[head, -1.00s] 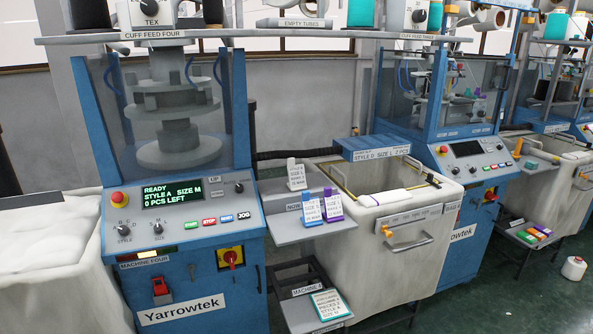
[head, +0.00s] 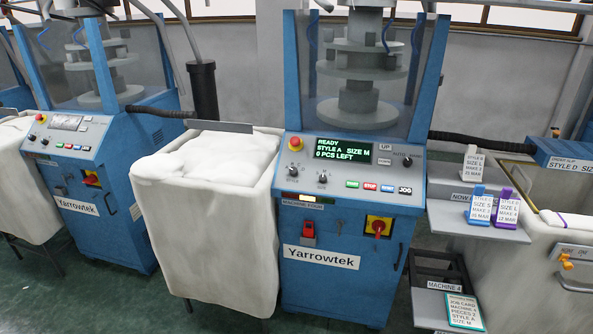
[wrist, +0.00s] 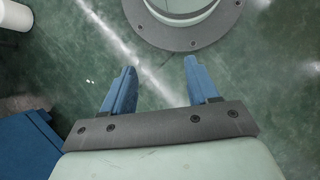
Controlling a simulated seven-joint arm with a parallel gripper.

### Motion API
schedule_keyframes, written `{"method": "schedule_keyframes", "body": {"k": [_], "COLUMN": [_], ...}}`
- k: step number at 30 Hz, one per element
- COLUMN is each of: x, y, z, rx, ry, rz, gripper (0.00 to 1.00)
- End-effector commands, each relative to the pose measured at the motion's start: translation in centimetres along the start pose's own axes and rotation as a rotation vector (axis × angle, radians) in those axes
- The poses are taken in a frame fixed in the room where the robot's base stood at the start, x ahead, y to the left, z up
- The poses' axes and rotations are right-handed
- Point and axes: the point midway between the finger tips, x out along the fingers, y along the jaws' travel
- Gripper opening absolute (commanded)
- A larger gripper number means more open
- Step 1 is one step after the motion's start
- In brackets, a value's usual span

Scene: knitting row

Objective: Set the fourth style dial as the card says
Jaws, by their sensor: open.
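Machine four's panel carries the style dial (head: 292,169), a small dark knob under the red stop button; its pointer is too small to read surely. The size dial (head: 322,179) is to its right. The display (head: 343,150) reads READY, STYLE A, SIZE M, 0 PCS LEFT. A green-edged job card (head: 464,310) on the low shelf seems to read machine 4, pieces 2, style A, size M. My gripper (wrist: 160,84) shows only in the wrist view, open and empty over the green floor, with no panel in that view.
A white fabric-filled bin (head: 205,210) stands left of machine four, with another blue machine (head: 85,165) beyond it. At right, a grey shelf (head: 452,222) holds upright cards, including a blue-clipped (head: 478,208) and a purple-clipped one (head: 507,210). Green floor lies in front.

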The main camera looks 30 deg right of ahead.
Motion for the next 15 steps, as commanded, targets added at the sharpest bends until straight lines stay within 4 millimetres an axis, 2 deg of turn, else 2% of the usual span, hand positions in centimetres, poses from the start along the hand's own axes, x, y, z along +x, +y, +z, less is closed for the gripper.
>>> {"method": "schedule_keyframes", "body": {"k": [1, 3, 8, 15], "x": [-1.3, -3.1, -7.8, -16.2], "y": [1.0, 2.3, 5.2, 9.1], "z": [-1.8, -3.6, -7.4, -12.4], "rx": [-0.037, -0.089, -0.199, -0.34], "ry": [0.023, 0.047, 0.09, 0.131], "rz": [0.04, 0.098, 0.234, 0.446], "gripper": [0.59, 0.59, 0.59, 0.59]}}
